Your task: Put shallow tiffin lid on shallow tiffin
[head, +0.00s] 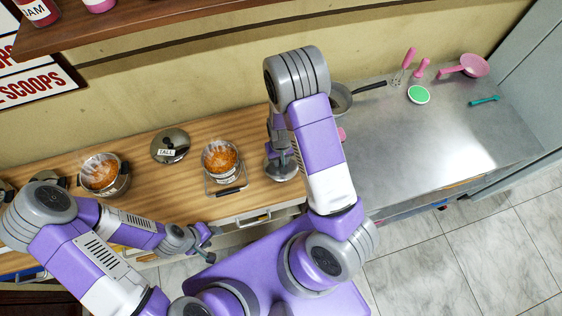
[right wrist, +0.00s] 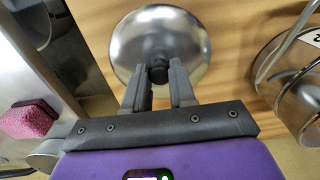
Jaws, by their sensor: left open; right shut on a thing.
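My right gripper (head: 279,150) is shut on the knob of a round metal lid (head: 284,174), at the right end of the wooden counter. In the right wrist view the lid (right wrist: 150,30) lies beyond the fingertips (right wrist: 158,78), its knob between them. I cannot tell whether it touches the counter. An open metal tiffin with orange food (head: 220,160) stands left of the lid; its side also shows in the right wrist view (right wrist: 283,75). A second filled tiffin (head: 103,174) stands farther left. Their labels are unreadable. My left gripper (head: 206,238) is open and empty before the counter.
A lid labelled TALL (head: 170,146) lies between the two tiffins on the wooden counter (head: 145,197). A pan (head: 342,97), a pink pan (head: 473,65) and utensils are on the steel counter (head: 420,145) at right. A pink sponge (right wrist: 28,120) shows in the right wrist view.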

